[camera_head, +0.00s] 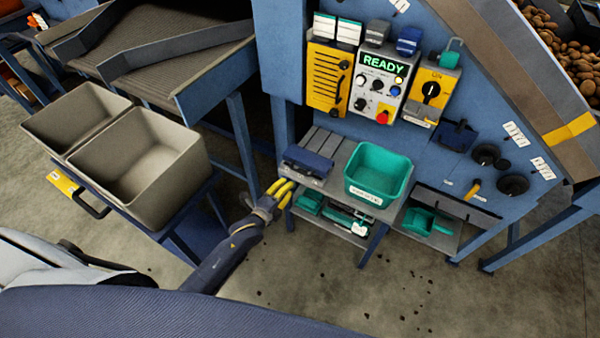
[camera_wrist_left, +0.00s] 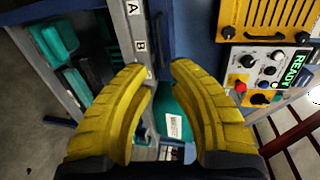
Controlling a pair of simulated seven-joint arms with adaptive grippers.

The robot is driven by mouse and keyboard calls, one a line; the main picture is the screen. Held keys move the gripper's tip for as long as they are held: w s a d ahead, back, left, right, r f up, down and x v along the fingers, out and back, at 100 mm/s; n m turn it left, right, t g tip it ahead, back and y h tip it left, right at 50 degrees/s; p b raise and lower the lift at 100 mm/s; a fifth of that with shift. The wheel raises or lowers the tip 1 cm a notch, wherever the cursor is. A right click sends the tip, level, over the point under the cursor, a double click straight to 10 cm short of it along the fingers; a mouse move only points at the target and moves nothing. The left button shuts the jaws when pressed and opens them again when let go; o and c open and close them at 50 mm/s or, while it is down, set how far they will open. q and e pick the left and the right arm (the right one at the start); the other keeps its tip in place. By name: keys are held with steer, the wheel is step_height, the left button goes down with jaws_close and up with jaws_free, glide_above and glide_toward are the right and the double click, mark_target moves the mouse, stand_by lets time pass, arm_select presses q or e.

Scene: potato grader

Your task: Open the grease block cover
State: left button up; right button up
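No label legibly names the grease block cover. A dark blue hinged-looking piece (camera_head: 455,134) on the blue machine panel and a yellow louvred cover with a black handle (camera_head: 327,77) are both possible; I cannot tell which it is. The louvred cover also shows in the left wrist view (camera_wrist_left: 262,22), apart from the fingers, and looks shut. My left gripper (camera_head: 281,187) is at the left front of the small bench, below and away from both pieces. In the left wrist view its yellow fingers (camera_wrist_left: 160,72) are apart with nothing held between them. My right gripper is out of view.
The bench carries a teal bin (camera_head: 378,172) and a dark blue box (camera_head: 308,161). The READY control box (camera_head: 383,85) and a yellow switch box (camera_head: 430,93) are on the machine above. Grey crates (camera_head: 180,145) stand left of my left arm. Floor in front is open.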

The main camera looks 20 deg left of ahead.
mark_target(300, 172)
arm_select(q)
steer(key=x, duration=1)
steer(key=shift+f, duration=0.1)
steer(key=shift+w, duration=0.1)
steer(key=shift+c, duration=0.2)
jaws_close()
